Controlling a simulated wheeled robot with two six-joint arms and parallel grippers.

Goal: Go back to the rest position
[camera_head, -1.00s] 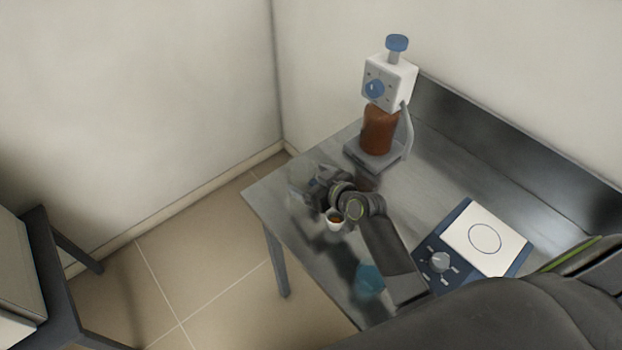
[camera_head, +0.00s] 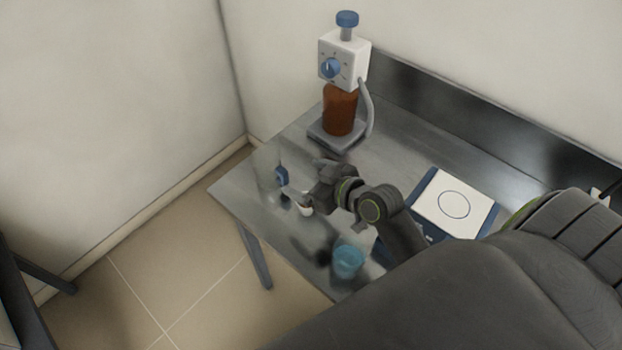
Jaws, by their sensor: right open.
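My right gripper (camera_head: 288,189) is open above the left part of the metal table (camera_head: 400,150), its fingers pointing left. It is just above and beside a small white cup (camera_head: 305,210), which it partly hides. I cannot tell whether they touch. A small blue part (camera_head: 281,176) shows by the fingertips; I cannot tell what it belongs to. My right arm reaches in from the lower right and covers the front of the table. My left gripper is not in view.
An amber bottle (camera_head: 340,110) with a white dispenser (camera_head: 343,58) stands at the back. A clear beaker (camera_head: 265,168) is near the left corner, and a blue beaker (camera_head: 348,261) near the front edge. A white-topped stirrer (camera_head: 454,204) lies right of the arm. Another table's edge shows lower left.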

